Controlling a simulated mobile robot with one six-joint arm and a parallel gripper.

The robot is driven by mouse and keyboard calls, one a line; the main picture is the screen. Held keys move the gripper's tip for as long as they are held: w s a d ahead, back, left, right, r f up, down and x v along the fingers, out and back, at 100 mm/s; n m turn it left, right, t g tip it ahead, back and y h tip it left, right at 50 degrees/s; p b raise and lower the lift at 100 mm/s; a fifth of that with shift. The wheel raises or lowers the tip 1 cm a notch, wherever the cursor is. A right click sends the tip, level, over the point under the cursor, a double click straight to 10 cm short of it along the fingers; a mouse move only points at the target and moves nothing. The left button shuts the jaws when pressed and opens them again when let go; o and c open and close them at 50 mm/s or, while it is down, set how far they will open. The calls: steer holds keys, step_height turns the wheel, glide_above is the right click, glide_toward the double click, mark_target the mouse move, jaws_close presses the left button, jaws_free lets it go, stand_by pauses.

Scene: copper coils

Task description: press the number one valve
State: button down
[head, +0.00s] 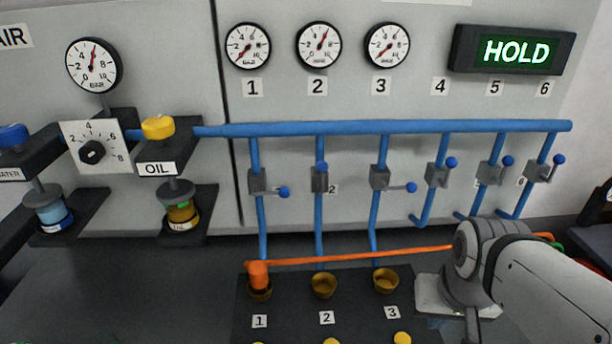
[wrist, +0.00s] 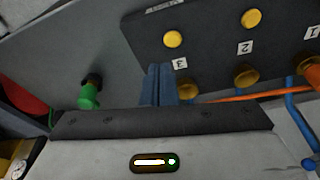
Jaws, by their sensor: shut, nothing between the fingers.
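In the head view, the first pipe under label 1 has a grey valve body (head: 257,181) with a blue lever knob (head: 284,192) pointing right. Valve 2 (head: 320,181) has its knob up, in line with the pipe. Valve 3 (head: 380,178) has its lever to the right. Below, a yellow button (head: 258,342) is cut off under floor label 1 (head: 260,321). My gripper (wrist: 158,80) shows in the wrist view, its blue fingers together and empty, by label 3 and apart from the number one valve. The head view does not show the fingers.
An orange plug (head: 258,275) sits in cup 1, and its hose runs right toward my arm. Cups 2 (head: 323,286) and 3 (head: 385,281) look empty. A green plug (wrist: 90,94) is left of my fingers. The sign (head: 514,51) reads HOLD.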

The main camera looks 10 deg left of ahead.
steer(key=w+f+n+h+b, duration=0.4)
steer(key=f+n+h+b, duration=0.15)
steer(key=n, duration=0.25)
steer(key=w+a+r+n+t+h+b, duration=0.2)
steer(key=w+a+n+t+h+b, duration=0.15)
steer(key=w+a+n+t, duration=0.3)
steer(key=a+r+n+t+y+b, duration=0.1)
steer(key=a+n+t+y, duration=0.3)
steer(key=a, duration=0.8)
steer(key=a+r+n+t+y+b, duration=0.1)
steer(key=a+r+n+t+y, duration=0.2)
steer(key=a, duration=1)
steer(key=s+n+t+y, duration=0.1)
steer(key=n+t, duration=0.2)
steer(key=t, duration=0.1)
steer(key=shift+n+y+b, duration=0.3)
steer(key=shift+n, duration=0.05)
steer(key=shift+w+r, duration=0.1)
steer(key=shift+w, duration=0.05)
